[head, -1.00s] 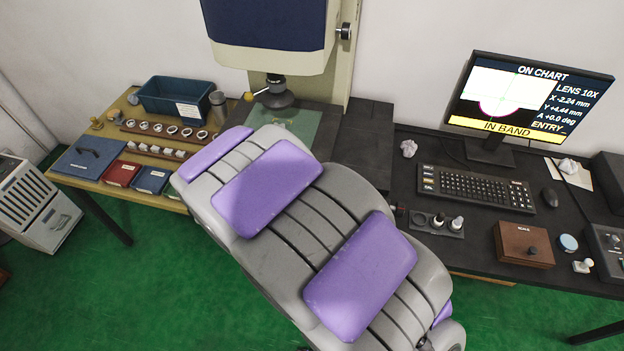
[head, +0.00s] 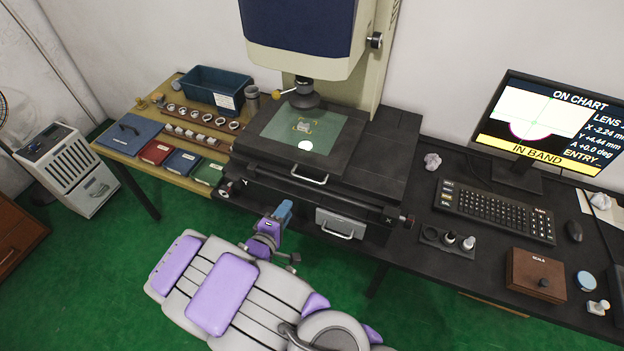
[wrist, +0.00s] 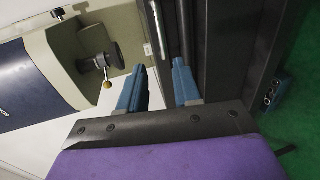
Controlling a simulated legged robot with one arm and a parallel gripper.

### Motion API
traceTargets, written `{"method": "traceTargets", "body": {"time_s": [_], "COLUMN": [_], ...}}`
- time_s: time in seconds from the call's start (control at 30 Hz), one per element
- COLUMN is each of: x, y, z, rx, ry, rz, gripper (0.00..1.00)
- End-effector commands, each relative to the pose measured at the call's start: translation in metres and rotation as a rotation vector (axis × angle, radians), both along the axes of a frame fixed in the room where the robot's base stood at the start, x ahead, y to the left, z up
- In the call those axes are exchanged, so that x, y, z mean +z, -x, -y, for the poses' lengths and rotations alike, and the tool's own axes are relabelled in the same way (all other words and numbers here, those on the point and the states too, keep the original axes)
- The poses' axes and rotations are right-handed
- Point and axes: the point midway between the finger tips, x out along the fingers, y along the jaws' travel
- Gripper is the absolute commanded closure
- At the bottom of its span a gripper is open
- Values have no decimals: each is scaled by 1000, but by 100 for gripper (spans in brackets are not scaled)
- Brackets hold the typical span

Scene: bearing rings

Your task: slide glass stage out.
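The glass stage (head: 275,128) is a greenish pane in a dark frame under the lens of the measuring machine, with a small part (head: 303,126) lying on it. A silver bar handle (head: 310,179) is on the front edge below the glass. A second handle (head: 337,234) is on a grey panel lower down. My gripper (head: 284,209) is in front of the bench, below and left of the stage's handle and apart from it. In the wrist view my blue fingers (wrist: 158,75) are spread with nothing between them. A silver bar (wrist: 160,28) shows beyond the fingertips.
The lens (head: 304,96) hangs above the glass. A wooden side table (head: 150,125) with ring racks, boxes and a blue bin (head: 213,88) stands left. A keyboard (head: 494,209) and monitor (head: 540,125) are right. Green floor in front is open.

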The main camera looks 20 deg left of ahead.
Motion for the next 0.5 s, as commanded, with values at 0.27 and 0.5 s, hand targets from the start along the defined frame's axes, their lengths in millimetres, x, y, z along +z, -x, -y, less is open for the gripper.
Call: {"method": "traceTargets", "body": {"time_s": [0.27,0.5], "x": [-11,-18], "y": [-40,-77], "z": [6,11], "rx": [-3,-3], "ry": [-2,-6], "rz": [-4,-4], "gripper": [67,67]}}
